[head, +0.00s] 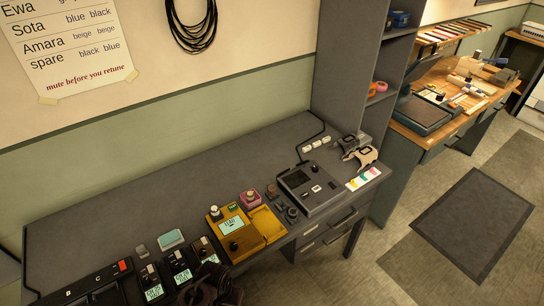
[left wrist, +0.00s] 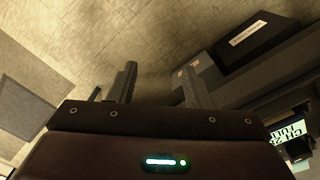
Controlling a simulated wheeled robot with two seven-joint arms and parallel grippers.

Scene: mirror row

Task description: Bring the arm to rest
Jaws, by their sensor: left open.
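My left gripper (left wrist: 165,80) shows in the left wrist view with its two dark fingers apart and nothing between them. Bare floor lies beyond the fingertips. The dark side of a piece of furniture with a pale label (left wrist: 244,34) is close by on the right, and a small lit screen (left wrist: 290,135) shows at the right edge. In the head view, a dark shape (head: 212,287) is cut off at the bottom edge; I cannot tell whether it is part of my arm. My right gripper is not in either view.
The grey desk (head: 120,200) holds several small devices along its front, a yellow charger-like unit (head: 232,228) and a grey console (head: 310,187). A tall shelf (head: 348,70) stands at its right end. A wooden workbench (head: 440,130) and a dark floor mat (head: 472,225) lie farther right.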

